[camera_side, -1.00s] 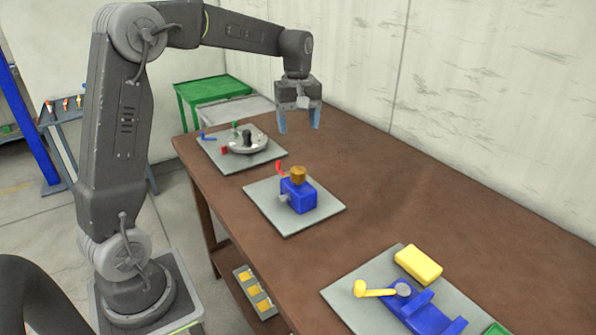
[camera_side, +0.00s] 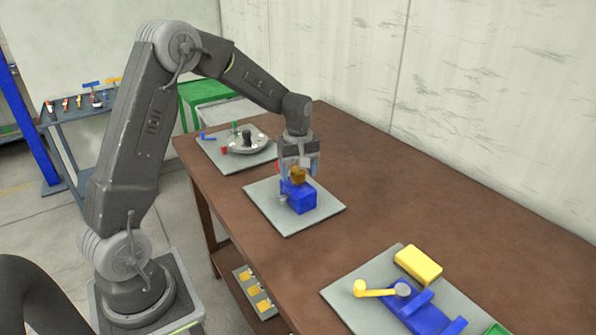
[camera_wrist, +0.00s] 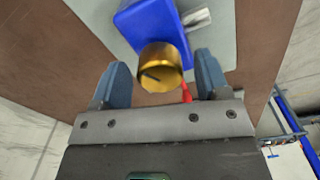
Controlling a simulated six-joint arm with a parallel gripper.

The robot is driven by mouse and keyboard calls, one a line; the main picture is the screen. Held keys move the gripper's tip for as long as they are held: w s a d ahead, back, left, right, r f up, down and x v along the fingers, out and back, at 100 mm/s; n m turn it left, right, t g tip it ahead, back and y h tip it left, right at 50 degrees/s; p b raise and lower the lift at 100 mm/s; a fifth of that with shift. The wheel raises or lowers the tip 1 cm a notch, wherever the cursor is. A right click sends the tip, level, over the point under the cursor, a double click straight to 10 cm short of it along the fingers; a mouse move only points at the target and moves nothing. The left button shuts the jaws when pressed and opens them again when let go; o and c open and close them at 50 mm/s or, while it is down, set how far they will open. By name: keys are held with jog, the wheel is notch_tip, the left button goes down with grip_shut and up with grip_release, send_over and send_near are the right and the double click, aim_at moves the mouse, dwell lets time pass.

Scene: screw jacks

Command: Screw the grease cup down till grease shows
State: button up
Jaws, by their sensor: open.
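The brass grease cup (camera_side: 298,174) sits on top of a blue block (camera_side: 302,197) on a grey plate (camera_side: 270,214). My gripper (camera_side: 300,172) is just above the block, fingers pointing down on either side of the cup. In the wrist view, the cup (camera_wrist: 160,67) shows a dark mark on its top and lies between the two open blue-grey fingertips (camera_wrist: 160,80), with a gap on each side. The blue block (camera_wrist: 150,22) shows beyond it. No grease can be made out.
A red lever (camera_wrist: 186,93) stands close to the cup, near one finger. A round grey fixture (camera_side: 248,143) sits on a plate behind. A blue vise with a yellow crank (camera_side: 375,291) and a yellow block (camera_side: 418,265) lie at front right. The table between is clear.

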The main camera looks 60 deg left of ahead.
jog(key=shift+f, duration=0.25)
jog(key=c, duration=0.9)
jog(key=shift+c, duration=0.2)
jog(key=m, duration=0.6)
jog(key=shift+r+m, duration=0.1)
jog(key=shift+m, duration=0.2)
jog(key=m, duration=0.3)
jog(key=shift+m, duration=0.3)
jog(key=shift+r+m, duration=0.1)
jog(key=shift+m, duration=1.6)
jog(key=shift+w, duration=0.1)
